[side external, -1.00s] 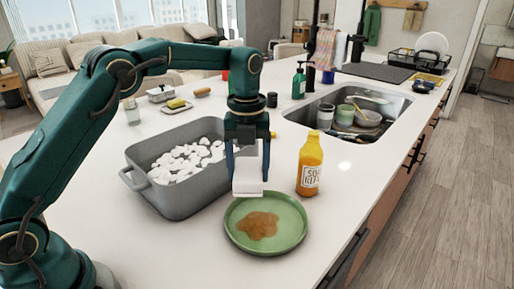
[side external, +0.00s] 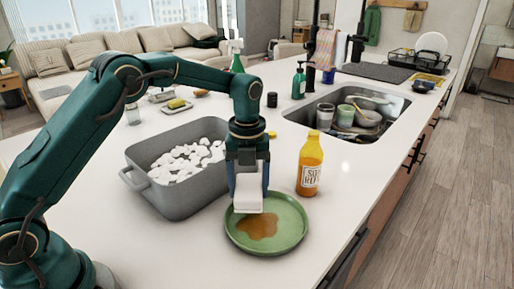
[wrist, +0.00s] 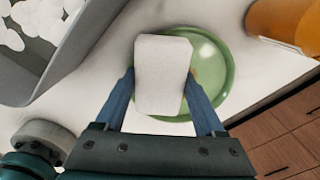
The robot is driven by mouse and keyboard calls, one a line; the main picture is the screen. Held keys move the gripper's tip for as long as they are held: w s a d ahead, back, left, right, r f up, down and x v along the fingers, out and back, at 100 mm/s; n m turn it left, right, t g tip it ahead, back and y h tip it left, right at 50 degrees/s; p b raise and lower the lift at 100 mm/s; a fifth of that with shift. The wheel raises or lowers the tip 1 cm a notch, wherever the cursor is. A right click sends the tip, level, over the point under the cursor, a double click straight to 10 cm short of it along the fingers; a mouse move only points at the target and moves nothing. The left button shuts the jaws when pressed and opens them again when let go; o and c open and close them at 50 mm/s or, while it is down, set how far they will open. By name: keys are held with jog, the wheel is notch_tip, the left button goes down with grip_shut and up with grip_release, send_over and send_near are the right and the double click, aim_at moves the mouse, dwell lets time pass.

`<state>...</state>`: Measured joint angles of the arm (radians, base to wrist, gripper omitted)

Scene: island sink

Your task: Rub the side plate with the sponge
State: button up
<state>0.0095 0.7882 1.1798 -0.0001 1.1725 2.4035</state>
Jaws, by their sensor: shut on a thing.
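The side plate (side external: 288,240) is green and round, with a brown-orange stain (side external: 258,226) on its middle. It lies flat on the white counter. My gripper (side external: 248,190) points down over the plate's far-left part. It is shut on the white block-shaped sponge (side external: 248,193). The sponge's lower end is at or just above the plate near the stain; I cannot tell if it touches. In the wrist view the sponge (wrist: 162,75) sits between the two blue fingers and hides much of the plate (wrist: 222,70), including most of the stain.
A grey tub (side external: 180,203) with white foam-like pieces stands left of the plate. An orange soap bottle (side external: 310,167) stands close behind the plate to the right. The sink (side external: 335,100) holds dishes farther back. The counter's front edge runs right of the plate.

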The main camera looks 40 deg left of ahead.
aim_at(282, 233)
jog(key=shift+f, duration=0.95)
jog(key=shift+d+f, duration=0.25)
jog(key=shift+f, duration=0.05)
jog(key=shift+c, duration=0.6)
jog(key=shift+d+f, duration=0.1)
jog(key=shift+d, duration=0.65)
jog(key=d, duration=0.1)
jog(key=d+f, duration=0.1)
jog(key=d, duration=0.1)
jog(key=shift+f, duration=0.25)
jog(key=shift+d, duration=2.6)
jog(key=shift+a, duration=5.25)
jog(key=shift+d, duration=4.8)
jog(key=shift+a, duration=4.6)
jog(key=shift+w+a+r, duration=0.1)
jog(key=shift+r, duration=4.75)
